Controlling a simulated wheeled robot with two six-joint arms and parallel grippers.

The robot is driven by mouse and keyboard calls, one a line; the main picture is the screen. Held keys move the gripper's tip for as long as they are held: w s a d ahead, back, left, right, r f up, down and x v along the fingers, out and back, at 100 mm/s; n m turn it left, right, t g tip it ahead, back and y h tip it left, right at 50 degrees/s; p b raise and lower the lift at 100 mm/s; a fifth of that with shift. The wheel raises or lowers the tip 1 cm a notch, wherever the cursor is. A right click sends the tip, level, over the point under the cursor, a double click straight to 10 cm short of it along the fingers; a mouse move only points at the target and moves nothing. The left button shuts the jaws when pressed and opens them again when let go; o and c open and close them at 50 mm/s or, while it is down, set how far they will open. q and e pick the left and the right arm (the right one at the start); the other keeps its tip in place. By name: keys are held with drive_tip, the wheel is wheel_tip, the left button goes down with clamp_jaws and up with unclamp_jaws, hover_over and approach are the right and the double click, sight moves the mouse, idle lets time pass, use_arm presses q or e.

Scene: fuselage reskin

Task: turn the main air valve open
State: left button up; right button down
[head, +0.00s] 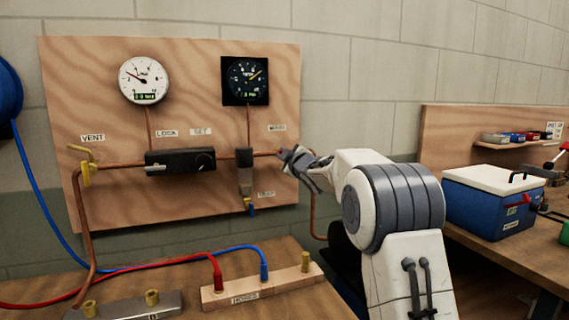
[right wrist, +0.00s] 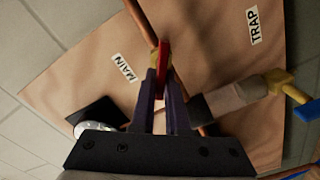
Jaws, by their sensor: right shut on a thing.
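The main air valve sits on the copper pipe at the right side of the wooden panel (head: 200,60), under the MAIN label (head: 277,128). Its red handle (right wrist: 163,54) shows in the right wrist view, where the MAIN label (right wrist: 123,67) is beside it. My right gripper (head: 287,156) is at the valve, and its two dark fingers (right wrist: 160,78) are shut on the red handle. The handle's lower part is hidden between the fingers. In the head view the gripper hides most of the valve. My left gripper is in neither view.
Left of the valve are the trap (head: 245,178), a black regulator (head: 180,161) and a yellow vent valve (head: 87,172). A white gauge (head: 144,80) and a black gauge (head: 245,80) hang above. The hose block (head: 285,287) stands below. A blue cooler (head: 490,205) is at right.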

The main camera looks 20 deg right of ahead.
drive_tip(key=n+b, duration=0.1)
drive_tip(key=n, duration=0.1)
drive_tip(key=f+n+b, duration=0.1)
drive_tip(key=shift+a+n, duration=0.1)
drive_tip(key=shift+n, duration=0.3)
drive_tip(key=shift+n+b, duration=1)
drive_tip(key=shift+n, duration=0.5)
drive_tip(key=c, duration=0.9)
unclamp_jaws()
drive_tip(key=s+b, duration=0.2)
drive_tip(key=s, duration=0.8)
drive_tip(key=shift+s+b, duration=0.25)
drive_tip(key=shift+b, duration=0.05)
